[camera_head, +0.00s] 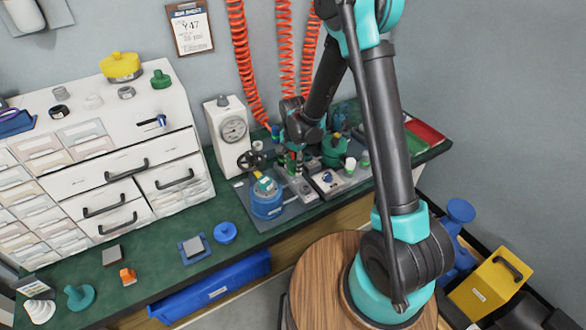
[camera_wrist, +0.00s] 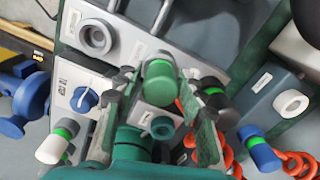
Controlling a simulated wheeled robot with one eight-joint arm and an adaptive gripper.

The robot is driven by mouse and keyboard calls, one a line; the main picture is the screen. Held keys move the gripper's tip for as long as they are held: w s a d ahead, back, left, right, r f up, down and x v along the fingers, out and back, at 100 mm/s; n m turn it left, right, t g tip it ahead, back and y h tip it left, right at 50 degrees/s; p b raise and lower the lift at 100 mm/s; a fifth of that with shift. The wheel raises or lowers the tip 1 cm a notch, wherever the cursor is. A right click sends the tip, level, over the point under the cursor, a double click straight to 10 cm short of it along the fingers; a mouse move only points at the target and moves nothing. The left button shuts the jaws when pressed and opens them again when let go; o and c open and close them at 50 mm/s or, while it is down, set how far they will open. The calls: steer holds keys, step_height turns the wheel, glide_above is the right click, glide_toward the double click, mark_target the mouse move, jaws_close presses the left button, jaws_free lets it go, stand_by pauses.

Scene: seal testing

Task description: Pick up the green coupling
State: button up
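In the wrist view a green coupling (camera_wrist: 160,85) with a bright green band stands in the gap between the two fingers of my gripper (camera_wrist: 162,108). The fingers are apart, with space visible on both sides of the coupling; I cannot tell whether either touches it. In the head view my gripper (camera_head: 292,158) points down among the fixtures at the back of the bench, and my own arm hides much there.
White-capped (camera_wrist: 52,147) and blue-capped (camera_wrist: 258,150) couplings flank the gripper closely. A grey block with a blue knob (camera_wrist: 83,99) stands to the left. In the head view a gauge box (camera_head: 228,138) and blue vessel (camera_head: 267,200) stand nearby.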

jaws_close()
steer(key=shift+r, duration=0.1)
